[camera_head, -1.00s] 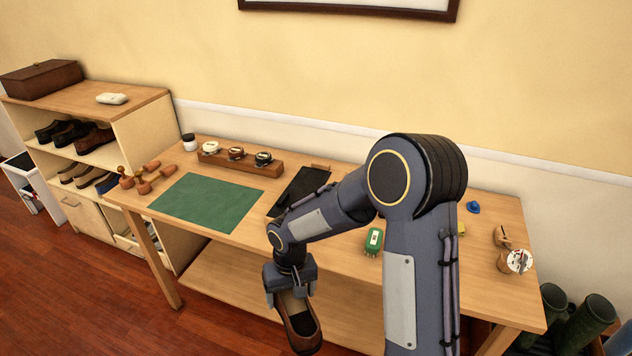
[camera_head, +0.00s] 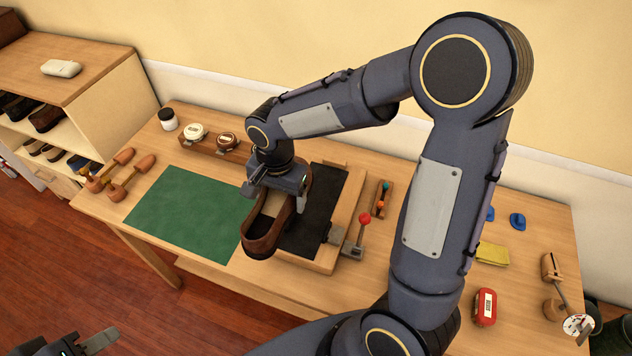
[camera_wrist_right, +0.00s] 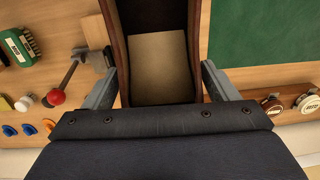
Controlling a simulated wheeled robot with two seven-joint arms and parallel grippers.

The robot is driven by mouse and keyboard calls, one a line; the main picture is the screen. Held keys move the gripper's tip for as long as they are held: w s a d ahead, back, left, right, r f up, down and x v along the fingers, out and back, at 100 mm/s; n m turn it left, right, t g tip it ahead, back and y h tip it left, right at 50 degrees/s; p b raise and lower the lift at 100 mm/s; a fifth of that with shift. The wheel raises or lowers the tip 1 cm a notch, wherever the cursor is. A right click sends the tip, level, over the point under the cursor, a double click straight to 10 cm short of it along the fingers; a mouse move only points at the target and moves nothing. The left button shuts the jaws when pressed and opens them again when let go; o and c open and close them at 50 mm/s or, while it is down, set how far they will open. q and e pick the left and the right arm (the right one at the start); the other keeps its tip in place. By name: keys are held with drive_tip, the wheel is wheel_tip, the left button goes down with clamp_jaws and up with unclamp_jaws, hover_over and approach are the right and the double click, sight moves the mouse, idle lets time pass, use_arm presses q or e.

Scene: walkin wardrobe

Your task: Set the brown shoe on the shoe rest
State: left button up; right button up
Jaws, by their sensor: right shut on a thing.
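The brown shoe (camera_head: 262,243) hangs from my right gripper (camera_head: 276,194), its toe pointing to the front of the bench. The gripper is shut on its heel end. In the right wrist view the shoe (camera_wrist_right: 160,96) opens toward the camera between the two fingers (camera_wrist_right: 160,82). The shoe rest seems to be the wooden board with a black pad (camera_head: 318,212). The shoe is over or beside its left edge; I cannot tell whether they touch. My left gripper (camera_head: 85,346) is partly in view at the bottom left, away from the bench; its opening is unclear.
A green mat (camera_head: 190,212) lies left of the shoe. A red-knobbed lever clamp (camera_head: 352,248) stands at the pad's right. Wooden shoe trees (camera_head: 125,175) lie at the left; polish tins (camera_head: 195,132) stand behind.

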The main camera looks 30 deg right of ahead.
drive_tip(key=d+f, duration=0.1)
drive_tip(key=d, duration=0.1)
drive_tip(key=w+d+f, duration=0.1)
drive_tip(key=d, duration=0.2)
drive_tip(key=w+d+f, duration=0.1)
drive_tip(key=d, duration=0.1)
drive_tip(key=shift+w+d+f, duration=0.25)
drive_tip(key=shift+d+f, duration=0.05)
drive_tip(key=shift+d, duration=0.05)
drive_tip(key=d+f+b, duration=0.1)
drive_tip(key=f, duration=0.1)
drive_tip(key=w+d+f+b, duration=0.1)
drive_tip(key=d+f, duration=0.1)
drive_tip(key=shift+w+d+f, duration=0.1)
drive_tip(key=shift+f, duration=0.05)
drive_tip(key=shift+w+d+f, duration=0.15)
drive_tip(key=shift+d+f, duration=0.2)
drive_tip(key=shift+f, duration=0.05)
drive_tip(key=shift+d+f+b, duration=0.15)
drive_tip(key=shift+f+b, duration=0.05)
drive_tip(key=shift+b, duration=0.15)
drive_tip(key=f, duration=0.1)
drive_tip(key=f+b, duration=0.2)
drive_tip(key=shift+w+d+f, duration=0.1)
drive_tip(key=shift+d+f, duration=0.15)
drive_tip(key=shift+f, duration=0.05)
drive_tip(key=shift+r, duration=0.1)
